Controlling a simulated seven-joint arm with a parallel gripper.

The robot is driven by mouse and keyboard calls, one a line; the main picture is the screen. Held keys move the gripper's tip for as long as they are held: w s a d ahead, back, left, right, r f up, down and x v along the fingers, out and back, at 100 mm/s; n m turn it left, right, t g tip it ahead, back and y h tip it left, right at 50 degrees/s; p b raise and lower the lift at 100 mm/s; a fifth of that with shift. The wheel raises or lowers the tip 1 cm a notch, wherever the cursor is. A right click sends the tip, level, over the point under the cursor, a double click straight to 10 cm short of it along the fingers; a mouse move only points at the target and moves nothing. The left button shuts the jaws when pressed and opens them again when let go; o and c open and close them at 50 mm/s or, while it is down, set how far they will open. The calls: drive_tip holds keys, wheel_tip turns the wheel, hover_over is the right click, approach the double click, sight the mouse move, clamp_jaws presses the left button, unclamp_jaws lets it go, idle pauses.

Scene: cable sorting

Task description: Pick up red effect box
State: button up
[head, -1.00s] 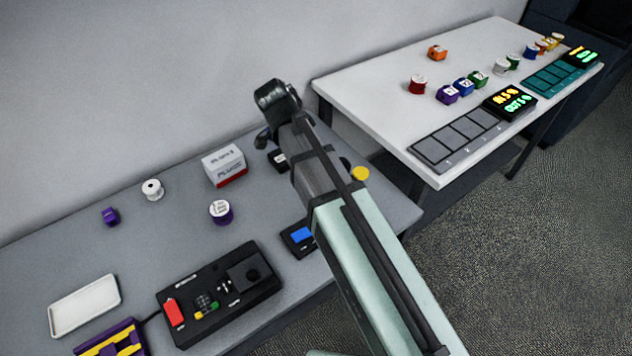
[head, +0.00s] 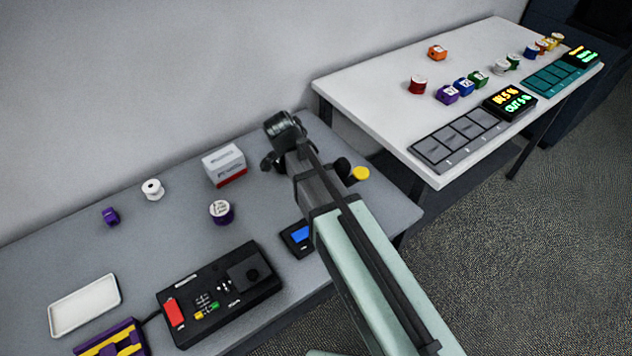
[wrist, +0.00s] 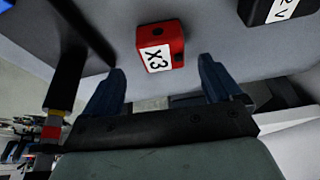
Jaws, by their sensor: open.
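The red effect box (wrist: 160,45), with a white label reading X3, shows in the wrist view. It sits on the grey table, just beyond and between the fingertips. My gripper (wrist: 161,66) is open, with one dark blue finger on each side of the box's near end. No contact between fingers and box can be made out. In the head view my arm covers the red box and most of the gripper, which is over the right end of the grey table (head: 60,245).
A black box (wrist: 270,10) with a white label lies right of the red box in the wrist view. In the head view, a white-and-red carton (head: 225,166), a purple spool (head: 221,212) and a black device with a blue screen (head: 298,238) stand left of my arm.

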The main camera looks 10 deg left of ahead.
drive_tip(key=shift+x, duration=2.65)
drive_tip(key=shift+w+a, duration=0.15)
drive_tip(key=shift+c, duration=0.2)
drive_tip(key=c, duration=1.1)
